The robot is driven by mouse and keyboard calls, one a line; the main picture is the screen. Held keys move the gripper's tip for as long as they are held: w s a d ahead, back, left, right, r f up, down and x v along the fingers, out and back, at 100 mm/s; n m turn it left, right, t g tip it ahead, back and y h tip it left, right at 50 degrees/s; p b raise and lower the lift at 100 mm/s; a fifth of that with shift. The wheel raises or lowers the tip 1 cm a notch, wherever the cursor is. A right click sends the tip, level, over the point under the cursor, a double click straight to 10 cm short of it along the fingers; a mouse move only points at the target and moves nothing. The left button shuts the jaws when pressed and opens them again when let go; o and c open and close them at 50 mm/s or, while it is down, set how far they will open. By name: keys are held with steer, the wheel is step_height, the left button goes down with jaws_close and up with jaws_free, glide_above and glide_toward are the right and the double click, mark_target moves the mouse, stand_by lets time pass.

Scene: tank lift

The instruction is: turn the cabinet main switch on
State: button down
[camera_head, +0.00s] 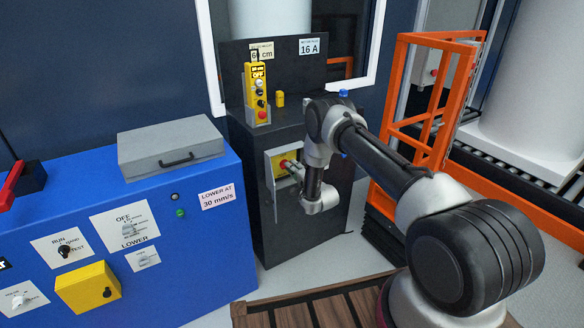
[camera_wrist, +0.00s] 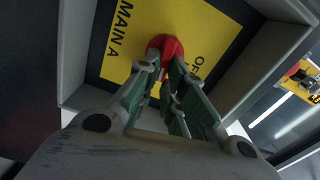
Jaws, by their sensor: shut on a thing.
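The cabinet main switch is a red knob (camera_wrist: 168,47) on a yellow plate (camera_wrist: 128,72), which carries lettering reading "MAIN A" and partly hidden "OF..." text. In the wrist view my gripper (camera_wrist: 166,82) has its green-padded fingers closed on the red knob. The fingers hide much of the knob, so its exact angle cannot be told. In the head view the yellow plate (camera_head: 279,168) sits in a grey-framed recess on the front of the dark cabinet (camera_head: 258,215). My gripper (camera_head: 293,168) reaches into that recess from the right.
A blue console (camera_head: 200,255) with switches and a grey case (camera_head: 170,150) is at left. An orange frame (camera_head: 400,110) stands close at right behind my arm.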

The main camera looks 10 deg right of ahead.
steer(key=shift+f+m, duration=0.2)
steer(key=shift+m, duration=0.6)
steer(key=c, duration=1.5)
jaws_free()
steer(key=v, duration=1.2)
